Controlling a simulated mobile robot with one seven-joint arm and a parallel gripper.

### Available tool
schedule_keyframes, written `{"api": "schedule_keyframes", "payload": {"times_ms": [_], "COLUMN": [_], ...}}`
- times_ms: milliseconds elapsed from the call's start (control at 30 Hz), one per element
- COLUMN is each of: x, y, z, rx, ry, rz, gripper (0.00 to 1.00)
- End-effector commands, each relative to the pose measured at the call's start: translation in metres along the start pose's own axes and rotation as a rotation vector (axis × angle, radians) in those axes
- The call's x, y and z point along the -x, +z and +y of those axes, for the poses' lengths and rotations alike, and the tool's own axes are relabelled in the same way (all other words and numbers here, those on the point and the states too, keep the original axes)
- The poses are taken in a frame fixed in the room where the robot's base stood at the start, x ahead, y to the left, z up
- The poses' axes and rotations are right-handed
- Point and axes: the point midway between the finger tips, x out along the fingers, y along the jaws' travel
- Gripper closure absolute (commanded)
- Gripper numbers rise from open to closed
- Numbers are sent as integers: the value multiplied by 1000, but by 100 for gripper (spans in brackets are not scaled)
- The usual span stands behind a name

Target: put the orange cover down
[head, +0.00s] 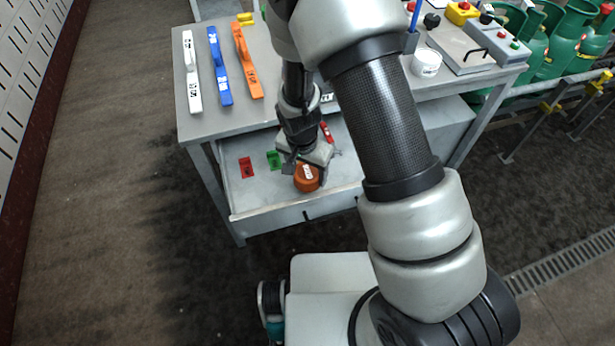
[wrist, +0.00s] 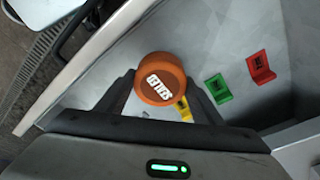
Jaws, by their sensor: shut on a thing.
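The orange cover (head: 307,178) is a round cap with a white label on top. In the wrist view the cover (wrist: 160,78) sits between the two dark fingers of my gripper (wrist: 163,95), label facing the camera. I cannot tell whether its underside touches the shelf.
A red bracket (head: 246,167), a green bracket (head: 274,159) and a yellow piece (wrist: 184,109) are on the shelf beside the cover. White, blue and orange handles (head: 247,62) lie on the tabletop above. Green gas cylinders (head: 560,45) stand at right.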

Motion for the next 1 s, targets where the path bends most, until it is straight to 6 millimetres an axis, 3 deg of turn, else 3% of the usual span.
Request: {"api": "schedule_keyframes", "payload": {"times_ms": [167,533,567,667,1000], "x": [-26,-31,-30,-29,-25], "y": [5,5,5,5,4], "z": [1,0,0,0,0], "rx": [1,1,1,1,1], "ry": [3,1,1,1,1], "rz": [-3,-1,-1,-1,-1], "gripper": [60,60,36,20,20]}}
